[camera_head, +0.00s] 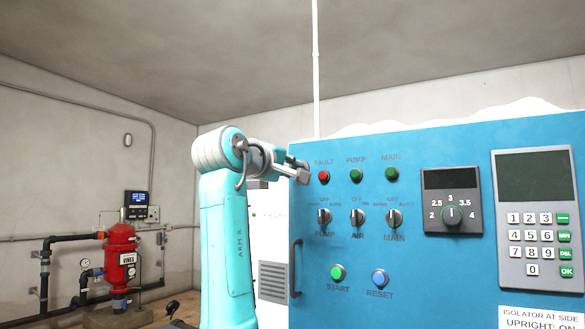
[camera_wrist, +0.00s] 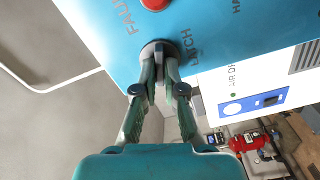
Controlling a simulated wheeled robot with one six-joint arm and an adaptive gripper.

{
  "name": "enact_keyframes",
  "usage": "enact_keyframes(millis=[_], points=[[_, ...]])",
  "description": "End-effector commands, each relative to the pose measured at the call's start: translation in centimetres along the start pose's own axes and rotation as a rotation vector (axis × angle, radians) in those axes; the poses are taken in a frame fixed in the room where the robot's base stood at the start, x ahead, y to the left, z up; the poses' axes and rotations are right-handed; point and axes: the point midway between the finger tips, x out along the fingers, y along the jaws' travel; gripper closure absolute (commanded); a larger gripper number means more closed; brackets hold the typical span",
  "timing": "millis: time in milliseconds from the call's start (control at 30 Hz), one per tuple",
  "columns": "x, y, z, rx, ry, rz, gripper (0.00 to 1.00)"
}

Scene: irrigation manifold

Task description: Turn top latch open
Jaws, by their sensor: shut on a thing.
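The top latch (camera_wrist: 155,46) is a dark round knob on the blue cabinet's face, near its edge, with the word LATCH printed beside it. In the wrist view, the two fingers of my gripper (camera_wrist: 161,58) are closed around it, and its handle is mostly hidden between the fingertips. In the head view, my gripper (camera_head: 301,173) reaches the upper left corner of the blue cabinet (camera_head: 450,275), and the latch there is largely covered by the fingers. I cannot tell how far the latch is turned.
Right of my gripper are a red fault lamp (camera_head: 323,177), green lamps and a row of selector switches (camera_head: 357,217). A black door handle (camera_head: 295,268) is below on the cabinet's left edge. A white unit (camera_head: 270,255) stands behind, and a red filter tank (camera_head: 121,262) is far left.

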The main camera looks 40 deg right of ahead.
Motion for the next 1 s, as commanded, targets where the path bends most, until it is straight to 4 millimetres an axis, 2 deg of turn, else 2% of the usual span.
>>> enact_keyframes(millis=[200,433,1000], points=[[-0.01,-0.17,-0.04,-0.167,0.001,-0.001,1.0],[-0.01,-0.23,-0.03,-0.285,0.001,-0.002,1.0],[0.0,-0.27,-0.02,-0.354,0.001,-0.002,1.0]])
